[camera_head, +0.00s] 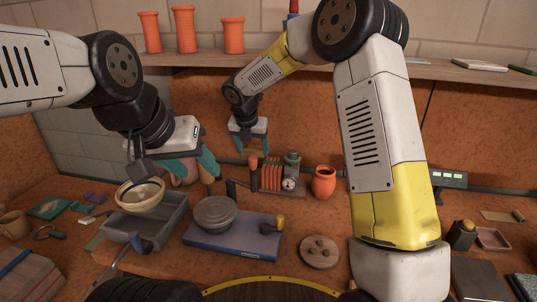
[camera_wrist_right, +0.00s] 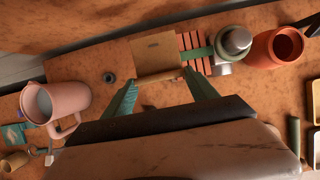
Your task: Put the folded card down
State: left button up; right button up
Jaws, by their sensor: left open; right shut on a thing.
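The folded card (camera_wrist_right: 156,52) is a tan piece seen in the right wrist view, between the fingertips of my right gripper (camera_wrist_right: 160,78). The gripper is shut on its near edge. In the head view my right gripper (camera_head: 251,146) hangs above the back of the bench, left of the orange jar. The card is hard to make out there. My left gripper (camera_head: 196,169) is open with teal fingers, over the bench near the yellow-rimmed bowl (camera_head: 140,196), with nothing seen between its fingers.
A rack of orange slats (camera_wrist_right: 194,45) stands close beside the card, with an orange jar (camera_head: 323,182) further right. A pink jug (camera_wrist_right: 66,104) stands left.

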jog(key=d, duration=0.4)
jog(key=shift+s, duration=0.35)
jog(key=shift+s+d+f, duration=0.1)
jog(key=shift+d+f, duration=0.1)
jog(key=shift+f, duration=0.7)
jog(key=shift+d+f, duration=0.2)
jog(key=shift+f, duration=0.7)
jog(key=shift+f, duration=0.1)
jog(key=o, duration=1.2)
jog(key=v, duration=1.2)
jog(key=shift+a, duration=0.1)
jog(key=shift+s, duration=0.1)
